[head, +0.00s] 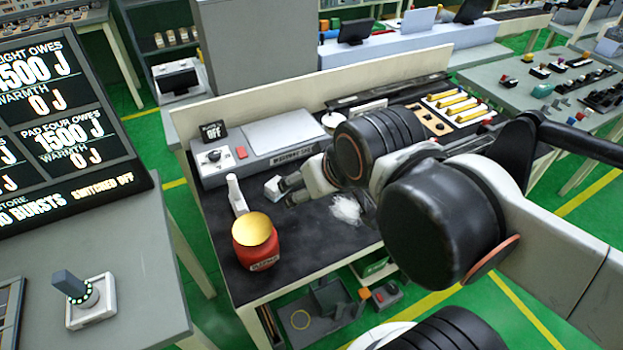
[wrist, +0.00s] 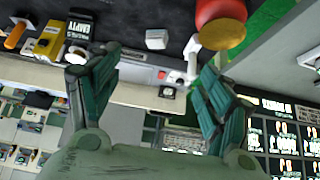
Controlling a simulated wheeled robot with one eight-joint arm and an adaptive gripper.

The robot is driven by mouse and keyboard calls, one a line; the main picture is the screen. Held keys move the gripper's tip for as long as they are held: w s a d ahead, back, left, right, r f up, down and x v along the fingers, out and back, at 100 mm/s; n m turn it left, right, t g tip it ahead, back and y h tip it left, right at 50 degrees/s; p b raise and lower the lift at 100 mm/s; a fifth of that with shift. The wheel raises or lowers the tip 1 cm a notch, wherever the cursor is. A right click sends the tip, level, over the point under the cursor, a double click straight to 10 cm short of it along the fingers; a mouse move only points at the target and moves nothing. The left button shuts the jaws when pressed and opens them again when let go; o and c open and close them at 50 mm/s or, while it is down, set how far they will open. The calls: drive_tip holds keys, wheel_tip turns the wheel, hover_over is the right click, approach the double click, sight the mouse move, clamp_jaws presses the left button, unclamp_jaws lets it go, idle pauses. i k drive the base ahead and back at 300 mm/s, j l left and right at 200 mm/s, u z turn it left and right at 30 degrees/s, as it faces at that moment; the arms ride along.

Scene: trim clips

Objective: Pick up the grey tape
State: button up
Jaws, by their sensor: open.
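I cannot make out a clear roll of grey tape in either view. A small pale grey block (head: 273,187) lies on the dark bench mat, close to my gripper's fingers; it may be the tape, but I cannot tell. A similar pale block (wrist: 157,39) shows beyond the fingers in the wrist view. My gripper (head: 290,190) is over the bench mat, partly hidden by my arm. In the wrist view my gripper (wrist: 150,72) has its two green fingers wide apart, with nothing held between them.
A red pot with a gold top (head: 256,250) and a white bottle (head: 236,196) stand left on the bench. A clear crumpled heap (head: 346,209) lies near my arm. A grey console (head: 285,135) lines the back. A yellow box (wrist: 50,40) shows in the wrist view.

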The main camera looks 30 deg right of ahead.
sight(489, 109)
drive_tip(key=z, duration=1.8)
